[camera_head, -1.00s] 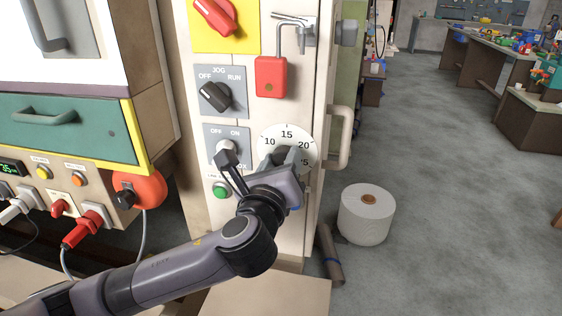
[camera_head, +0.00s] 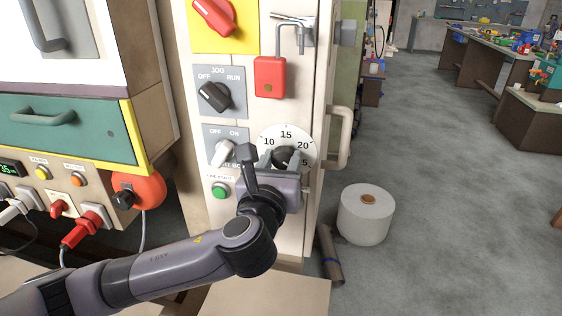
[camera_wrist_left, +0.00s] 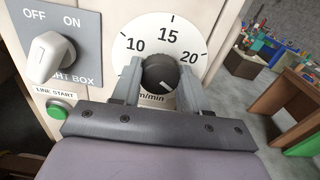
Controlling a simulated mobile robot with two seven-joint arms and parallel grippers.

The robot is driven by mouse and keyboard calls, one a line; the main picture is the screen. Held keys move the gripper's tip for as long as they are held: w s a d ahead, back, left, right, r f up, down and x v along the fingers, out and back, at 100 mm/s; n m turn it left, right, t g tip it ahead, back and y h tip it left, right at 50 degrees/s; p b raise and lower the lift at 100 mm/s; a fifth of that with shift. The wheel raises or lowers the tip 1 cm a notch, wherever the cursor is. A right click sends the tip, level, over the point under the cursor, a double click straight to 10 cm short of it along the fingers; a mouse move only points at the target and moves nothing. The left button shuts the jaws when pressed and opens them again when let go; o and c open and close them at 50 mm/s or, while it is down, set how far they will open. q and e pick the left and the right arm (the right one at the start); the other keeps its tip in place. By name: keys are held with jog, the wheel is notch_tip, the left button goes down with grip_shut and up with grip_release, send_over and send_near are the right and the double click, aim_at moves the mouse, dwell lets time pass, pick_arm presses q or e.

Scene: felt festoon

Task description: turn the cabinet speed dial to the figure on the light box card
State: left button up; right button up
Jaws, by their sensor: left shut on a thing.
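The speed dial (camera_head: 287,133) is a white round plate with black figures 10, 15 and 20 on the cabinet front; in the left wrist view its plate (camera_wrist_left: 168,28) also reads "m/min". Its black knob (camera_wrist_left: 158,72) sits between the two fingers of my left gripper (camera_head: 283,158), which is shut on it. A short white mark shows on the knob's lower right face. The lower scale is hidden by the gripper. The light box switch (camera_head: 223,152), a white knob marked OFF and ON, is left of the dial. No card shows. My right gripper is not in view.
A green line start button (camera_head: 220,190) is below the light box switch. A black jog switch (camera_head: 213,96) and a red padlock (camera_head: 270,77) are above. A cabinet handle (camera_head: 339,137) stands close right of the dial. A white roll (camera_head: 366,214) is on the floor.

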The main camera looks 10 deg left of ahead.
pick_arm(q)
jog(key=o, duration=1.1)
jog(key=shift+c, duration=0.2)
jog(key=s, duration=0.7)
jog(key=shift+b, duration=0.4)
jog(key=shift+s, duration=0.1)
